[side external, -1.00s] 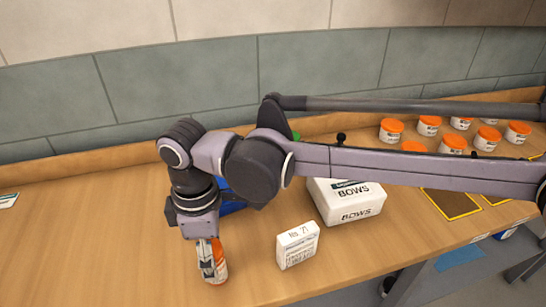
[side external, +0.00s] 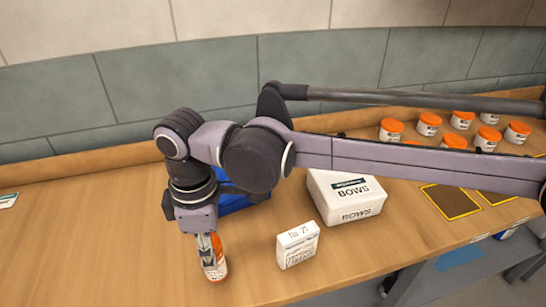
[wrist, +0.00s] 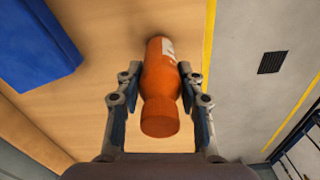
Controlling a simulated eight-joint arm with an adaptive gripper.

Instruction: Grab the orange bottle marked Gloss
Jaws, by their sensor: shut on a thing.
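The orange bottle (wrist: 160,85) is between the two fingers of my gripper (wrist: 158,92) in the wrist view. It has an orange cap end and a pale label patch; its name cannot be read. In the side external view the bottle (side external: 215,262) stands at the front left of the wooden counter, slightly tilted, with my gripper (side external: 211,250) pointing down around it. My gripper is shut on the bottle. I cannot tell whether the bottle's base touches the counter.
A blue object (side external: 240,200) lies behind my arm. Several orange-lidded jars (side external: 429,124) stand at the back right. The counter's front edge is close to the bottle.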

